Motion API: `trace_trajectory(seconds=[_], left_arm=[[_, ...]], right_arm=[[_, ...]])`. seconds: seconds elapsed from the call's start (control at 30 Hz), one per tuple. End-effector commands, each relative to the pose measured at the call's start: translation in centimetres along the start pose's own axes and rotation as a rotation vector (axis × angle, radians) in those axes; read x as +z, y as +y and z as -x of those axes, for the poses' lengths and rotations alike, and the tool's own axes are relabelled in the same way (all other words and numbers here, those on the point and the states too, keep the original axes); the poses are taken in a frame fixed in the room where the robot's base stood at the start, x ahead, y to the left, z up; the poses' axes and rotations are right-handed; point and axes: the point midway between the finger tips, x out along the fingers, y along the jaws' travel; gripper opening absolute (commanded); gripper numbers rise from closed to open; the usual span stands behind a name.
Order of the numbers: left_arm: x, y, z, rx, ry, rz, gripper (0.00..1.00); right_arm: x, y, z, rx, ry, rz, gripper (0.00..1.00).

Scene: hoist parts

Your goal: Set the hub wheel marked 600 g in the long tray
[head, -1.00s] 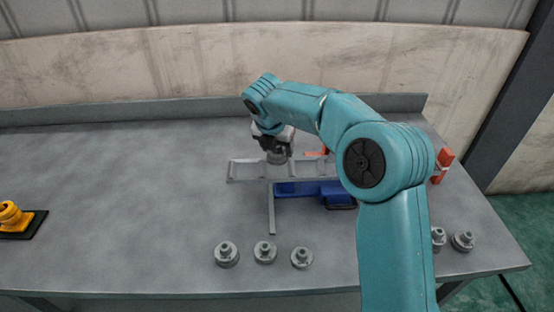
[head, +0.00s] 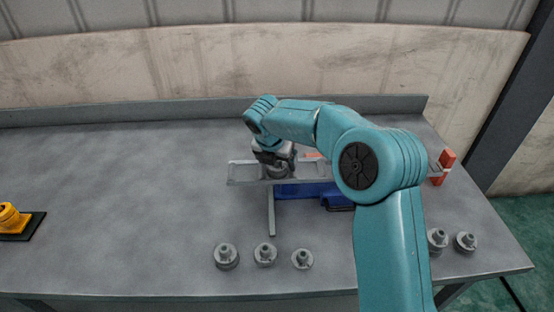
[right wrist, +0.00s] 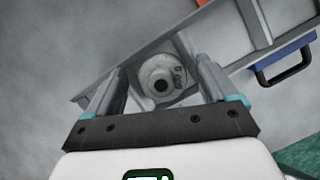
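The long tray (head: 245,172) is a narrow grey channel lying across the middle of the table. My right gripper (head: 275,168) is down over it in the head view. In the right wrist view, a grey hub wheel (right wrist: 162,82) with a dark centre hole sits between the fingers of my right gripper (right wrist: 160,80). Its turned marking looks like 600 g. The fingers stand apart with a small gap on each side of the wheel. The wheel appears to be within the tray; its base is hidden. My left gripper is not in view.
Several loose hub wheels stand at the front, such as this one (head: 265,254), with two more at the right, partly behind my arm. A blue object (head: 305,192) and a red block (head: 444,167) are near the tray. A yellow item (head: 12,219) sits far left.

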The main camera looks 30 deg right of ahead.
Motion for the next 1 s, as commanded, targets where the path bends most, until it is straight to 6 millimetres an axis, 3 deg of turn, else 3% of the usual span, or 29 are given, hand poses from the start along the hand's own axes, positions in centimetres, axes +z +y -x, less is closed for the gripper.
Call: trace_trajectory(seconds=[0.23,0.37,0.8,1.0], left_arm=[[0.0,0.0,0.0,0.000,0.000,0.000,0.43],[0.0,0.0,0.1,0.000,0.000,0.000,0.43],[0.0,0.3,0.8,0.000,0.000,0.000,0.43],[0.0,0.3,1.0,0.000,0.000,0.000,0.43]], right_arm=[[-0.1,-0.1,-0.1,-0.003,0.002,0.001,0.87],[0.1,0.0,0.8,-0.002,0.000,0.001,0.87],[0.2,0.1,10.3,0.001,-0.002,0.000,0.87],[0.1,0.0,12.1,-0.001,0.000,0.000,0.87]])
